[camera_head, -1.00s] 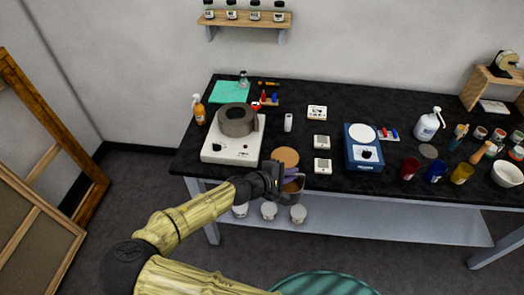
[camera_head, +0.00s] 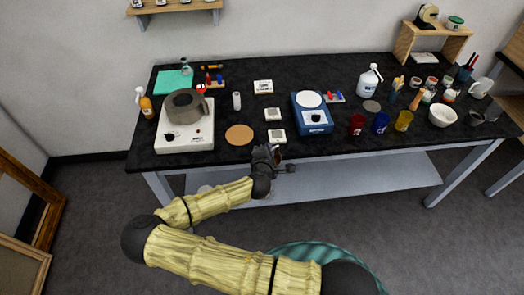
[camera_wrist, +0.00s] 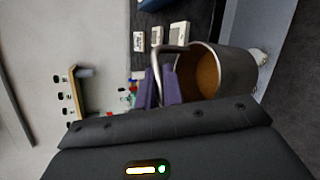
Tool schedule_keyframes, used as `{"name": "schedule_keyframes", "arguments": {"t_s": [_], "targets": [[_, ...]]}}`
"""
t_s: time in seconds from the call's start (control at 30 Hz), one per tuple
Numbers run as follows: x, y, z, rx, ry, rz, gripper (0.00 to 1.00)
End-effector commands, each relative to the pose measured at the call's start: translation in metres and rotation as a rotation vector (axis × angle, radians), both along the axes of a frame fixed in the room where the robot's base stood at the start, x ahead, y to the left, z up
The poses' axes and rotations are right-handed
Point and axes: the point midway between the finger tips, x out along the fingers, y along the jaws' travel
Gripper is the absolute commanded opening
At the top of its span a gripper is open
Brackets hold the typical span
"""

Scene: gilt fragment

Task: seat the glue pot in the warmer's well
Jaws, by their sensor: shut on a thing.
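The glue pot (camera_wrist: 238,72) is a grey metal pot with brown inside and a bent metal handle. In the wrist view, the purple finger pads of my gripper (camera_wrist: 166,86) are shut on its handle. In the head view my gripper (camera_head: 277,162) is just in front of the bench's front edge, and it hides most of the pot. The warmer (camera_head: 184,136) is a white box with a knob at the bench's left. Its dark grey round well (camera_head: 184,106) is on top, open upward. The gripper is to the right of the warmer and nearer me.
A cork disc (camera_head: 239,135) lies bare right of the warmer. Two small white-topped boxes (camera_head: 274,115) and a blue scale (camera_head: 312,118) stand further right. An orange bottle (camera_head: 146,106) is left of the warmer. A white cylinder (camera_head: 236,101) stands behind the disc.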

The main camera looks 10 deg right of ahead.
Motion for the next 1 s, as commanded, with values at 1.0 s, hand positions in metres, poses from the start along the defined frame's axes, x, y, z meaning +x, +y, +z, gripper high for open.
{"name": "schedule_keyframes", "arguments": {"t_s": [1.0], "targets": [[-0.023, -0.036, -0.028, -0.011, 0.001, 0.355, 0.00]]}}
